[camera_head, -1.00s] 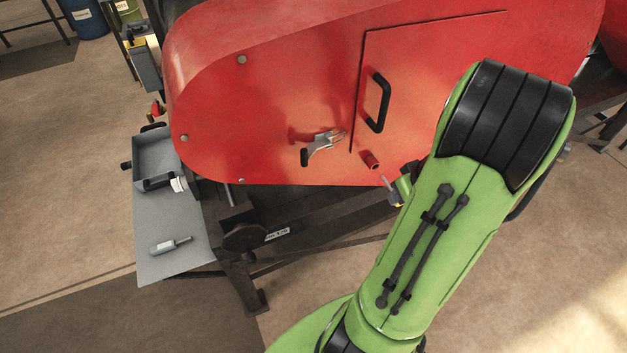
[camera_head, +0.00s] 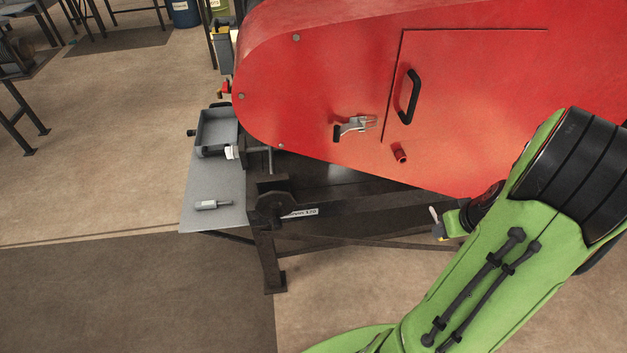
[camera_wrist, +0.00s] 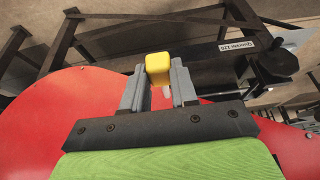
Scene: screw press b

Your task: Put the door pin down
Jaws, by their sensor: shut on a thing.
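The door pin shows its yellow head (camera_wrist: 158,67) between my two gripper fingers in the wrist view. In the head view its pale shank (camera_head: 434,214) points up and its head is mostly hidden by my gripper (camera_head: 441,227). My gripper is shut on the pin and also shows in the wrist view (camera_wrist: 158,88). It is in the air, below and apart from the red guard (camera_head: 330,80). The closed door (camera_head: 470,90) has a black handle (camera_head: 408,97), and a short red socket (camera_head: 400,153) sits empty below it.
A grey metal shelf (camera_head: 222,178) projects at the left, with a grey tray (camera_head: 217,148) at its back and a grey tool (camera_head: 212,204) near its front. Its middle is bare. A metal latch (camera_head: 354,126) sits on the guard. The dark press frame (camera_head: 270,245) stands below.

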